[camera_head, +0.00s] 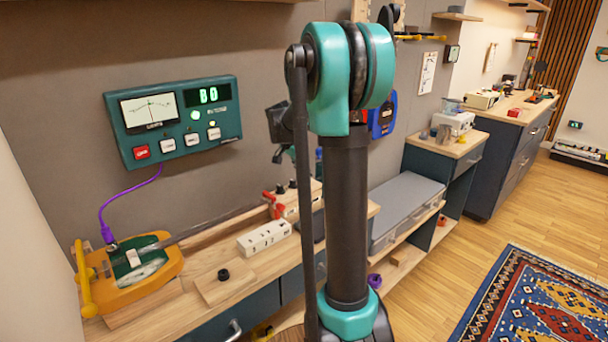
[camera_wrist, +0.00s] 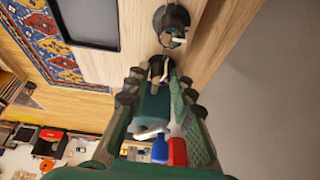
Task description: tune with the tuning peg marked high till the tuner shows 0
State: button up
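The tuner (camera_head: 174,118) hangs on the wall; its green display seems to read "B0" or "80", and a green lamp is lit. The orange instrument (camera_head: 130,275) lies on the bench, its neck (camera_head: 215,222) running right. Dark pegs (camera_head: 291,183) and a red part (camera_head: 272,204) show at that end; no "high" marking is readable. My gripper (camera_head: 284,152) is above this end, partly hidden by my arm. In the wrist view my gripper (camera_wrist: 160,78) has a small dark part (camera_wrist: 158,68) between its tips; whether they touch it is unclear.
A white power strip (camera_head: 264,238) and a small black knob (camera_head: 223,274) lie in front of the neck. A purple cable (camera_head: 103,210) joins tuner and instrument. A grey drawer case (camera_head: 405,195) stands to the right. The floor by the patterned rug (camera_head: 540,305) is clear.

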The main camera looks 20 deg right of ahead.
jog(key=o, duration=0.3)
jog(key=v, duration=1.2)
jog(key=shift+s, duration=0.1)
